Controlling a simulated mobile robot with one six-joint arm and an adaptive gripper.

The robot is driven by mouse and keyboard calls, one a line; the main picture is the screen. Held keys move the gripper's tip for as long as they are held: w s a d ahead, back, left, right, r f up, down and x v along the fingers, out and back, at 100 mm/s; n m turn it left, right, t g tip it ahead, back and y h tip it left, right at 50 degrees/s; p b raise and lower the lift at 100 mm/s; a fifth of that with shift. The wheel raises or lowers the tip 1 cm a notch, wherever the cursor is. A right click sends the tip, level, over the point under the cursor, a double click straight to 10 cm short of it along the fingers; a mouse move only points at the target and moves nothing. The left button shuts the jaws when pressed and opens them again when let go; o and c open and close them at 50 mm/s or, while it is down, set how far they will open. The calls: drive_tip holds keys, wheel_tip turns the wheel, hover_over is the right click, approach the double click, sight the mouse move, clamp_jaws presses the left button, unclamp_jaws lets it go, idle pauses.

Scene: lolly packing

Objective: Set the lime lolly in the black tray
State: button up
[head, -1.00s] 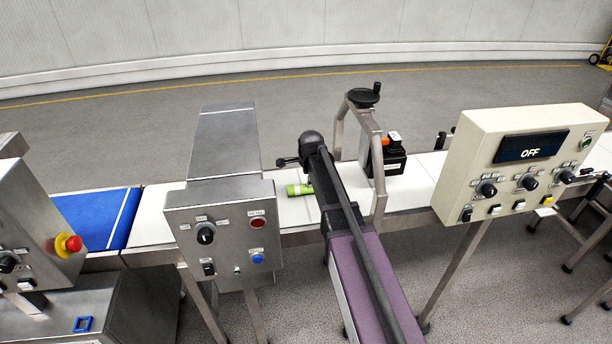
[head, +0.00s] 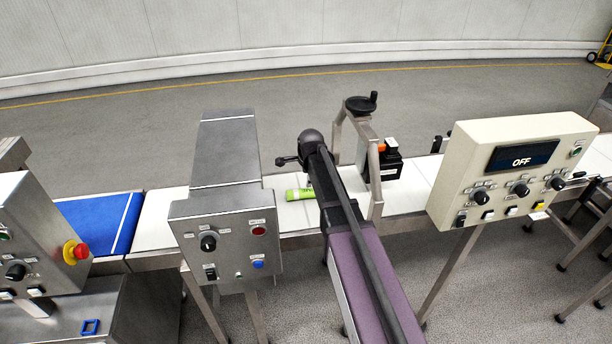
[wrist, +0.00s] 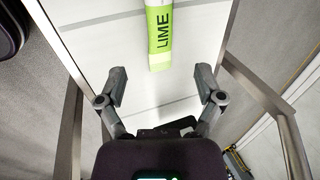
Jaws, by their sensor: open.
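The lime lolly (head: 299,194) is a green and white packet lying on the white conveyor, just left of my arm. In the wrist view the lolly (wrist: 159,35), lettered LIME, lies ahead of my gripper (wrist: 161,80), roughly centred between the fingers. The fingers are apart, with nothing between them. A black box (head: 394,170), which looks like the black tray, stands on the conveyor right of my arm. An orange item shows at its top; its inside is not clear. My arm hides the fingers in the head view.
A metal frame with a black handwheel (head: 361,103) arches over the conveyor beside the black box. A grey control box (head: 226,240) stands left of the lolly, and a cream OFF panel (head: 470,200) stands right. White belt (head: 155,217) is bare at left.

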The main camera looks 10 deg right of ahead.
drive_tip(key=shift+s, duration=0.1)
idle(0.3)
drive_tip(key=s+n+g, duration=0.3)
drive_tip(key=s+n, duration=1.5)
drive_tip(key=s, duration=0.8)
drive_tip(key=shift+d+f+g, duration=0.3)
drive_tip(key=shift+f, duration=0.15)
drive_tip(key=shift+o, duration=0.4)
drive_tip(key=w+d+r+n+t+p, duration=0.1)
drive_tip(key=w+r+n+t, duration=0.1)
drive_tip(key=w+n, duration=1.6)
drive_tip(key=shift+w+d+t, duration=0.25)
drive_tip(key=shift+w+t, duration=0.65)
drive_tip(key=shift+w, duration=2.55)
